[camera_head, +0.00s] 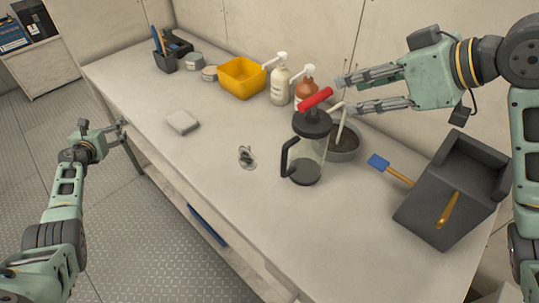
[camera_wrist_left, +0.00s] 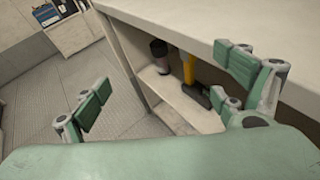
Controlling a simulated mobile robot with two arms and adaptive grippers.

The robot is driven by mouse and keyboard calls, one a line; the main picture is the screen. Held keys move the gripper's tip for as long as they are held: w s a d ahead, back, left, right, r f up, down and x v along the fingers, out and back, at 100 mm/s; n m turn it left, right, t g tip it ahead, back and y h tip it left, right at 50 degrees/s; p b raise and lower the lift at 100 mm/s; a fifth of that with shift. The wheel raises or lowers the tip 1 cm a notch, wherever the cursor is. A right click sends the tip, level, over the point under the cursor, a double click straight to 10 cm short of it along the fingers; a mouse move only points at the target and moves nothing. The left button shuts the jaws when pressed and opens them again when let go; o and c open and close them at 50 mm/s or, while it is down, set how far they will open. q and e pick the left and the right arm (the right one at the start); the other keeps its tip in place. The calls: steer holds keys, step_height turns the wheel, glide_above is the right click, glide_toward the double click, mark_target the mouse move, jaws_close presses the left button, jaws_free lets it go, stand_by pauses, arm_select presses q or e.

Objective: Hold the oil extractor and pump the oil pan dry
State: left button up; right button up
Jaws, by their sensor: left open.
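The oil extractor (camera_head: 308,158) stands upright on the bench, a clear cylinder with a black cap, a black side handle (camera_head: 286,158) and a red pump handle (camera_head: 315,98) on top.
A yellow bin (camera_head: 242,77), a white pump bottle (camera_head: 279,86) and a brown one (camera_head: 305,88) stand along the wall. A dark grey box (camera_head: 428,212) and a blue-tipped brush (camera_head: 379,162) lie right. A grey pad (camera_head: 182,122) and metal fitting (camera_head: 247,156) sit on otherwise clear bench.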

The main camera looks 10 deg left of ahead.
arm_select(q)
step_height(320, 180, up, 4)
steer(key=w+a+m, duration=0.1)
steer(key=m, duration=0.1)
steer(key=w+d+r+m+t+h, duration=0.1)
steer(key=d+r, duration=0.1)
steer(key=d, duration=0.2)
steer(key=w+d+r+m+t+h, duration=0.1)
steer(key=d+r, duration=0.1)
steer(key=d, duration=0.3)
steer(key=w+d+r+m+h, duration=0.1)
steer(key=d+r+m+h, duration=0.1)
steer(key=d, duration=0.3)
steer(key=shift+w+d+t, duration=0.15)
steer(key=shift+w+t, duration=0.25)
steer(key=d+m+h, duration=0.2)
steer(key=d+h, duration=0.1)
steer(key=d, duration=0.7)
steer(key=m+g+h, duration=0.5)
steer(key=h, duration=0.7)
glide_toward(298, 144)
steer(key=w+d+f, duration=0.2)
steer(key=w, duration=0.1)
steer(key=x, duration=0.7)
steer(key=shift+w+d, duration=0.2)
steer(key=shift+w, duration=0.1)
